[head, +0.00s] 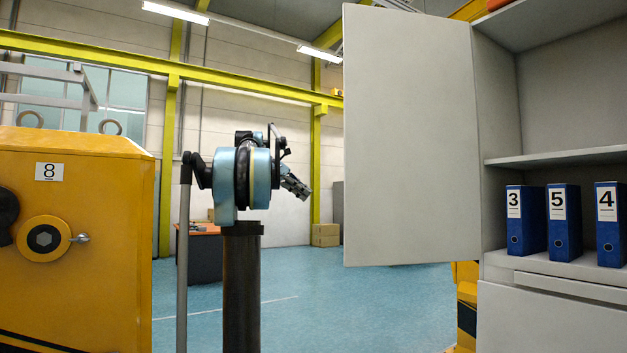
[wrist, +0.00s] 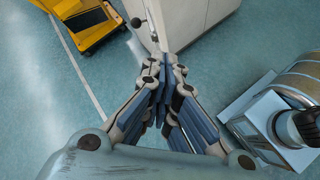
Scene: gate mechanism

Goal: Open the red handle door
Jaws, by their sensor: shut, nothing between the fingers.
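A grey cabinet (head: 500,130) stands at the right in the head view. Its upper door (head: 410,140) is swung out to the left and the shelves behind it are exposed. No red handle shows on the face of the door that I see; its other face is hidden. My gripper (head: 296,188) is left of the door in the head view, apart from it in the picture, and tilted downward. In the wrist view my gripper (wrist: 166,62) has its fingers together and empty. A pale cabinet-like body (wrist: 195,20) lies beyond the fingertips there.
Blue binders (head: 526,220) stand on the cabinet's shelf. A yellow machine (head: 110,200) marked 8 stands at the left. A desk (head: 205,250) and a cardboard box (head: 325,235) are in the back.

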